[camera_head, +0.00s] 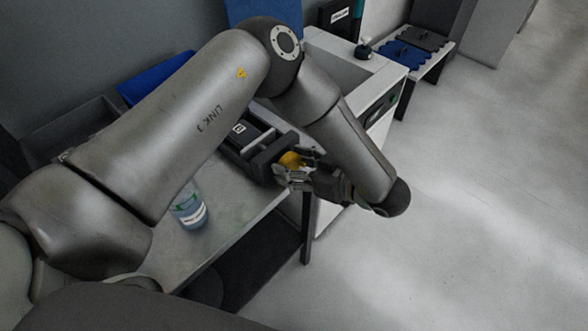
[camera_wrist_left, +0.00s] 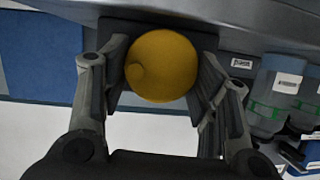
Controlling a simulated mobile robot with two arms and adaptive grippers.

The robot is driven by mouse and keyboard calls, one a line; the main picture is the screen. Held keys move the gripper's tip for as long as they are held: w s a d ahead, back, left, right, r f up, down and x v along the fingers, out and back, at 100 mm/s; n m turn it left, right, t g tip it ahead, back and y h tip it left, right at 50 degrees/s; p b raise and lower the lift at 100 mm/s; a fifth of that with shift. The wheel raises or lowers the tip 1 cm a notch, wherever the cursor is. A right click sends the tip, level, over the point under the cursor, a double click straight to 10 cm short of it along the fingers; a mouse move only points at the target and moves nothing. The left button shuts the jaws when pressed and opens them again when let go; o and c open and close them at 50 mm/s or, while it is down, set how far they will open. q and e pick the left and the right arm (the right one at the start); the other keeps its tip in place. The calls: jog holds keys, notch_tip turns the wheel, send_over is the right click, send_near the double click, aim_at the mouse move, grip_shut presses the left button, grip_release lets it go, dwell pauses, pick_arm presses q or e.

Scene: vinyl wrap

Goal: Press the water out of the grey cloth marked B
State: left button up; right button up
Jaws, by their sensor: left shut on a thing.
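My left gripper (camera_head: 293,175) is shut on a round yellow knob (camera_head: 291,159) at the front end of a dark press-like device (camera_head: 265,150) on the table. In the left wrist view the yellow knob (camera_wrist_left: 161,62) sits between the two fingers of the left gripper (camera_wrist_left: 160,75). A small white label (camera_head: 239,128) with a dark mark shows in the device; I cannot read it surely. No grey cloth marked B can be made out; my arm hides part of the device. My right gripper is not in view.
A clear bottle (camera_head: 188,208) with a green band stands on the table (camera_head: 225,222) near its front. A white cabinet (camera_head: 372,90) is behind. On a low stand at the back right lie a blue piece (camera_head: 403,56) and a dark grey piece (camera_head: 424,39). The floor at right is clear.

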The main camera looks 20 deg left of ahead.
pick_arm(q)
jog(key=shift+w+m+g+b, duration=0.1)
jog(key=shift+m+g+b, duration=0.2)
jog(key=shift+m+b, duration=0.1)
dwell(0.3)
jog(key=o, duration=0.7)
jog(key=shift+o, duration=0.2)
jog(key=shift+d, duration=0.15)
jog(key=v, duration=1.2)
jog(key=shift+f, duration=0.2)
jog(key=shift+w, duration=0.1)
